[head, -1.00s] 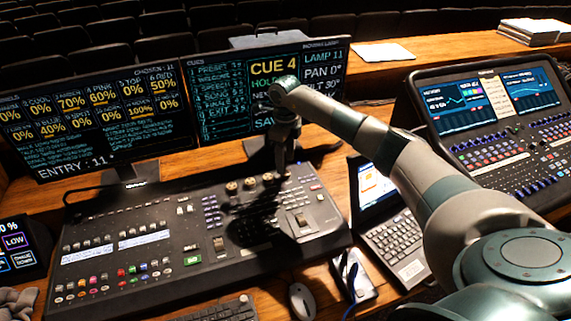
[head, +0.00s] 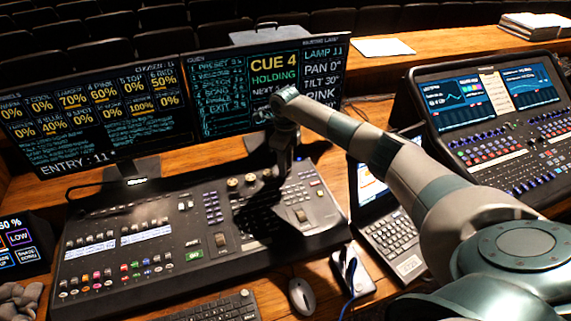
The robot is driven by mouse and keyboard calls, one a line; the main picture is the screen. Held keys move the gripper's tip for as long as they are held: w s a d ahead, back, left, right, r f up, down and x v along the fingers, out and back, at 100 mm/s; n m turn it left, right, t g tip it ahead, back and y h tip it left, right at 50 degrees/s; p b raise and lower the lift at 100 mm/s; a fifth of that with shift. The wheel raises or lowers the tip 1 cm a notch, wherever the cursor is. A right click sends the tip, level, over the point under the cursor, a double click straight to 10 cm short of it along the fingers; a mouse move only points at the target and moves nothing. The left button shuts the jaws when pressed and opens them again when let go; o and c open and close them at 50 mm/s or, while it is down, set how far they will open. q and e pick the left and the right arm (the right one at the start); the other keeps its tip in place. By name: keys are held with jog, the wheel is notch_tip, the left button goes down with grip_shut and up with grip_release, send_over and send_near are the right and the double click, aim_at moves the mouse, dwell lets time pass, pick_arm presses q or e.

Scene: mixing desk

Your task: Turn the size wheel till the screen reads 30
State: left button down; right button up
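The lighting desk (head: 130,262) has a row of small tan-topped wheels, with one wheel (head: 250,178) in the middle of those I can see. I cannot read which is the size wheel. My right gripper (head: 283,168) points down at the right end of this row. Its fingers are dark and shadowed, so I cannot tell if they are open or what they touch. The right monitor (head: 222,92) reads CUE 4 HOLDING, LAMP 11, PAN 0° and TILT 30°, with PINK partly covered. My arm hides the lower part, and I see no size value. My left gripper is out of view.
The left monitor (head: 88,115) stands behind the desk. A sound console (head: 510,140) stands far right, a keyboard (head: 215,308) in front.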

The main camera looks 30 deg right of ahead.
jog(key=shift+m, duration=0.4)
jog(key=m+b, duration=0.1)
jog(key=m, duration=0.2)
jog(key=shift+b, duration=0.35)
jog(key=shift+m+b, duration=0.45)
jog(key=shift+m, duration=1.65)
jog(key=o, duration=1.1)
jog(key=shift+c, duration=0.2)
